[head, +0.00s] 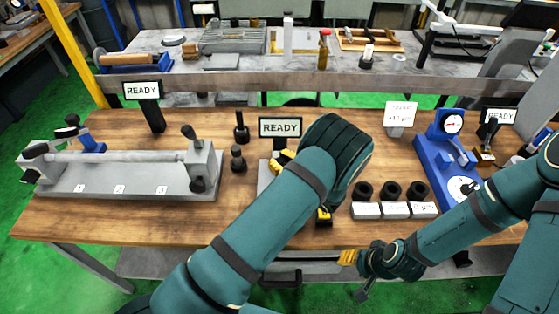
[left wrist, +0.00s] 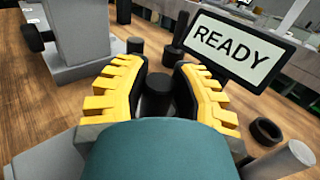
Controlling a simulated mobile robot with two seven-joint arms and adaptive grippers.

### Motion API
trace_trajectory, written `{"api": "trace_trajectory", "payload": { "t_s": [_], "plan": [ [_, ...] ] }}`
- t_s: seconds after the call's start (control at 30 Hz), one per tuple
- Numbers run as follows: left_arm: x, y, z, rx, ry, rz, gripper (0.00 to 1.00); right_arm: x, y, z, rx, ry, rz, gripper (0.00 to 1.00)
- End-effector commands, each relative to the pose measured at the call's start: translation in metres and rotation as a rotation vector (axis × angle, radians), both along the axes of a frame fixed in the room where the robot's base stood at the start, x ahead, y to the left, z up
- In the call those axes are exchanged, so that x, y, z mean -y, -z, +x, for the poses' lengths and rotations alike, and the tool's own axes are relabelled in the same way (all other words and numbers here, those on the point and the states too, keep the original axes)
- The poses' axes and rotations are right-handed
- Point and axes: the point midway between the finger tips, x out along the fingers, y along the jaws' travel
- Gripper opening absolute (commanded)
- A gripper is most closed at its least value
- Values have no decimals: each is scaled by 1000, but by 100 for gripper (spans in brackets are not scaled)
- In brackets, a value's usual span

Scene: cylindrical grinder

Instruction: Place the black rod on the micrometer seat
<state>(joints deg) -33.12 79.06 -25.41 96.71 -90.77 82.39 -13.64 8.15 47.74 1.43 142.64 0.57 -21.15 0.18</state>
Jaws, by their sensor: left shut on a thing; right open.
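My left gripper (head: 283,172) is mostly hidden behind my own arm in the head view, near the middle of the bench. In the left wrist view its yellow fingers (left wrist: 160,95) are shut on a black rod (left wrist: 157,88). The rod is hidden in the head view. A grey fixture (head: 264,178) stands beside the gripper below the middle READY sign (head: 280,128). I cannot tell for sure which part is the micrometer seat. My right gripper (head: 348,257) is open and low at the bench's front edge, with no thing seen in it.
A long grey fixture (head: 120,192) with a light bar stands at the left. Two dark pins (head: 238,158) stand between it and my gripper. Black rings (head: 390,190) sit behind white labels to the right. A blue dial gauge (head: 428,165) stands further right.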

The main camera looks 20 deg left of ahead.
Motion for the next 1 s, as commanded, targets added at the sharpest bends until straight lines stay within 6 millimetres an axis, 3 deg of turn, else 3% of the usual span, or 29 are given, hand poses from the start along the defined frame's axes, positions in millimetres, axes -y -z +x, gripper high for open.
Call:
{"api": "trace_trajectory", "payload": {
  "t_s": [0.07, 0.1, 0.17, 0.57, 1.0],
  "plan": [
    [0, 2, 0, 2, 0, 1, 0, 0, 3, 0, 0, 0, 0, 47],
    [0, 3, 0, -1, 0, 0, 36, 0, 3, 0, -1, 0, -1, 47],
    [0, 2, 0, 0, 0, 0, 57, 0, 3, 0, -1, 0, -1, 47],
    [0, -2, 0, 0, 0, 0, 57, 0, -2, 0, 0, 0, 0, 47],
    [72, 0, -37, 0, 4, -1, 57, 0, 7, 0, -1, 0, -1, 47]
  ]
}}
